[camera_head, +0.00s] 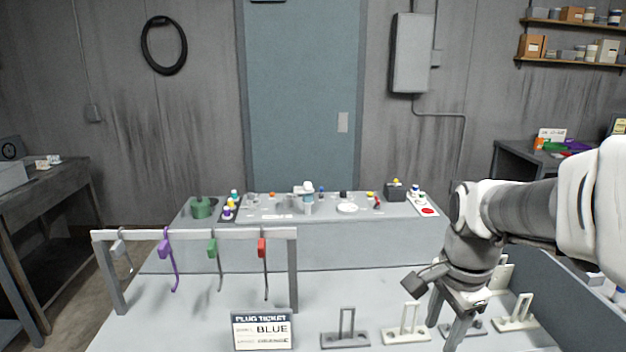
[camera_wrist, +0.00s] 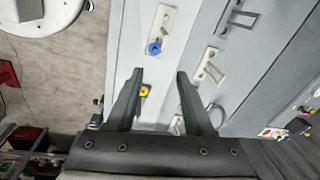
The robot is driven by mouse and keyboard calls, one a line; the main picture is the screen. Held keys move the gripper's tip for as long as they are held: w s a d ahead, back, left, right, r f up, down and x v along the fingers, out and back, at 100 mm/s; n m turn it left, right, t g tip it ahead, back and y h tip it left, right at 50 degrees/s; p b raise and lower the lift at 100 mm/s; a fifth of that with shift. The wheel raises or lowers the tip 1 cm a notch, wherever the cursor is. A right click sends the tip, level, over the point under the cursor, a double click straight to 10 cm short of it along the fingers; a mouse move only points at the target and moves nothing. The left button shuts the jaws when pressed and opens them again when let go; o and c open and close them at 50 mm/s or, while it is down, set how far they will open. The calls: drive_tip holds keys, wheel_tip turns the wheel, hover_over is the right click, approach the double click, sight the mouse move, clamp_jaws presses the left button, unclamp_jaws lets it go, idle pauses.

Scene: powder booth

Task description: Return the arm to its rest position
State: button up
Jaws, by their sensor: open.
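My gripper (camera_head: 452,318) points down over the right front of the grey bench (camera_head: 180,310), its fingers apart. In the wrist view my gripper (camera_wrist: 160,75) is open, with nothing held between its fingers. A blue plug (camera_wrist: 154,48) sits on a pale bracket (camera_wrist: 165,22) beyond the fingertips. A yellow plug (camera_wrist: 145,91) shows between the fingers, lower down and apart from them. My arm reaches in from the right in the head view and hides part of the bench's right side.
Several brackets, including a grey one (camera_head: 345,338), stand along the bench front. A plug ticket (camera_head: 262,330) reads BLUE. A rack (camera_head: 200,234) with coloured hanging hooks stands left. A raised panel (camera_head: 330,213) with small parts lies behind. The bench middle is clear.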

drive_tip(key=s+a+r+n+t, duration=0.4)
drive_tip(key=s+a+n, duration=0.3)
drive_tip(key=n, duration=0.8)
drive_tip(key=s+r, duration=0.1)
drive_tip(key=s, duration=0.2)
drive_tip(key=shift+a+n, duration=0.15)
drive_tip(key=shift+n, duration=0.15)
drive_tip(key=shift+a, duration=0.1)
